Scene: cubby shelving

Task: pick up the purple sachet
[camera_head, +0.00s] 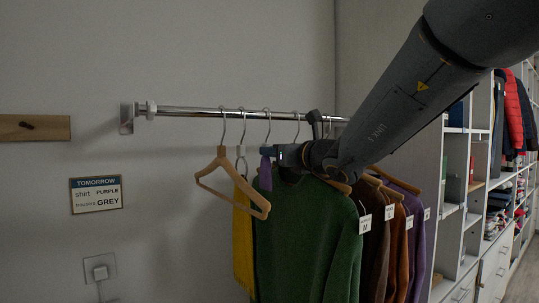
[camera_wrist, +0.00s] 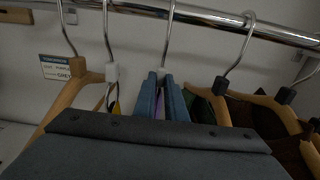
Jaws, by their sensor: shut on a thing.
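The purple sachet (camera_head: 265,174) hangs below my gripper (camera_head: 270,151) in the head view, in front of the green sweater (camera_head: 300,230). In the wrist view my two blue-grey fingers (camera_wrist: 163,98) are close together, with a thin strip of the purple sachet (camera_wrist: 160,106) between them. My gripper is shut on the sachet near its top. A metal hook (camera_wrist: 169,40) rises from just behind the fingertips to the rail. Whether the sachet is still attached to that hook is hidden by the fingers.
A chrome rail (camera_head: 180,111) runs above my gripper. An empty wooden hanger (camera_head: 222,156) and a yellow garment (camera_head: 243,240) hang to the left. Brown, orange and purple garments hang close on the right, with shelving (camera_head: 454,170) beyond. A sign (camera_head: 96,194) is on the wall.

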